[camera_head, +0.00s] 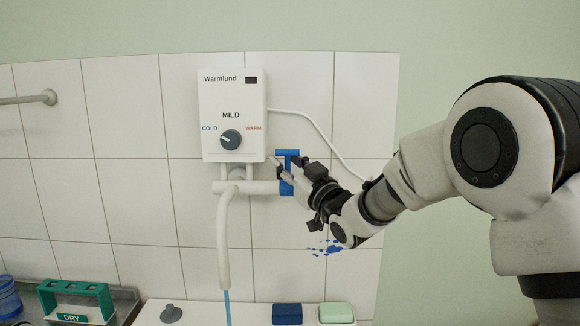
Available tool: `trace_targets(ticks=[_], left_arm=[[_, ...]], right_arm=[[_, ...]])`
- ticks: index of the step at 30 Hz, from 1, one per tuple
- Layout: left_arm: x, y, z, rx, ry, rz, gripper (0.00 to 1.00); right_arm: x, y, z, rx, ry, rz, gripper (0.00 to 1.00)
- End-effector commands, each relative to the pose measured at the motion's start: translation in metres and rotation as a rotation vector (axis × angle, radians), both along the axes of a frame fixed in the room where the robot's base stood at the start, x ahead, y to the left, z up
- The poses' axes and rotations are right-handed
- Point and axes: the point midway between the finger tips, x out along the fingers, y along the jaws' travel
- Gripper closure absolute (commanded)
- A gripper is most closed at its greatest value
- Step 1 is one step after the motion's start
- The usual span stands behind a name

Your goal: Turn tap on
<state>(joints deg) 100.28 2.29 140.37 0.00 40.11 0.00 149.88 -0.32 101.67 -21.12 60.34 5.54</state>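A white water heater (231,100) marked Warmlund hangs on the tiled wall, with a dark dial (231,139) between COLD and WARM. Below it is a white horizontal tap pipe (250,187) with a long downward spout (223,245). A blue tap handle (288,153) stands at the pipe's right end. My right gripper (284,170) is at this handle, its fingertips overlapping it in the view. The fingers partly hide the handle, and I cannot tell how tightly they close. A thin blue stream (228,308) shows below the spout. My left gripper is not in view.
A green rack (77,296) marked DRY stands lower left beside a blue container (8,297). On the white ledge are a grey plug-like piece (171,313), a dark blue block (287,314) and a pale green block (336,313). A white cable (318,128) runs down right of the heater.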

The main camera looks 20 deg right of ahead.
Motion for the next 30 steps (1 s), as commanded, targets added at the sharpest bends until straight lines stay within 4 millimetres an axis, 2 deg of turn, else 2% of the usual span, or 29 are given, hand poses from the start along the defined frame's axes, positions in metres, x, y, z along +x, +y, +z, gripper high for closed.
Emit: trace_targets(ticks=[5,12,17,21,30], left_arm=[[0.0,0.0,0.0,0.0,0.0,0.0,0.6],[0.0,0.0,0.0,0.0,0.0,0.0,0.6],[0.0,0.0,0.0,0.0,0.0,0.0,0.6],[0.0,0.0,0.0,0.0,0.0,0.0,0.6],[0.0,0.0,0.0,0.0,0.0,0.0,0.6]], right_arm=[[-0.018,-0.007,-0.006,0.001,0.002,-0.001,0.62],[-0.073,-0.027,-0.023,0.003,0.003,0.0,0.62],[-0.099,-0.035,-0.032,0.002,0.004,0.0,0.62],[-0.107,-0.037,-0.034,0.0,0.001,0.001,0.62],[-0.107,-0.037,-0.034,0.0,0.001,0.001,0.62]])
